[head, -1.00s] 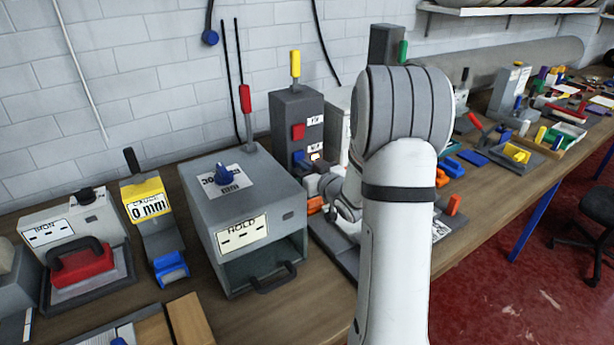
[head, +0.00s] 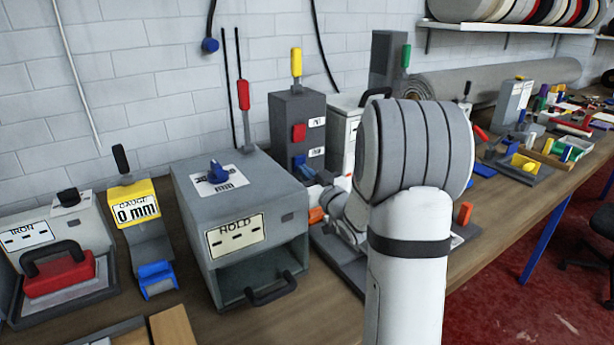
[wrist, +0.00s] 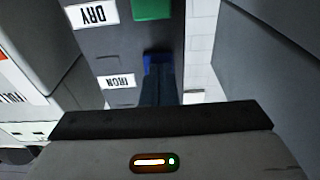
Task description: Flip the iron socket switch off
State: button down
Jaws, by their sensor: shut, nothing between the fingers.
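A dark grey switch tower (head: 284,120) stands on the bench, with a red switch (head: 299,132) above a blue switch (head: 299,161), each beside a white label. In the wrist view the blue switch (wrist: 150,58) is next to an upside-down label reading IRON (wrist: 116,81). In the head view my arm hides the tower's lower part.
A grey HOLD box (head: 245,205) with a front handle stands left of the tower. A yellow gauge (head: 134,210) and a red iron (head: 58,272) are further left. A white case (head: 345,122) stands close on the right. Little free room surrounds the gripper.

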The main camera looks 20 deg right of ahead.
jog(key=b+v, duration=0.1)
jog(key=v, duration=0.6)
jog(key=shift+s, duration=0.4)
jog(key=shift+f, duration=0.15)
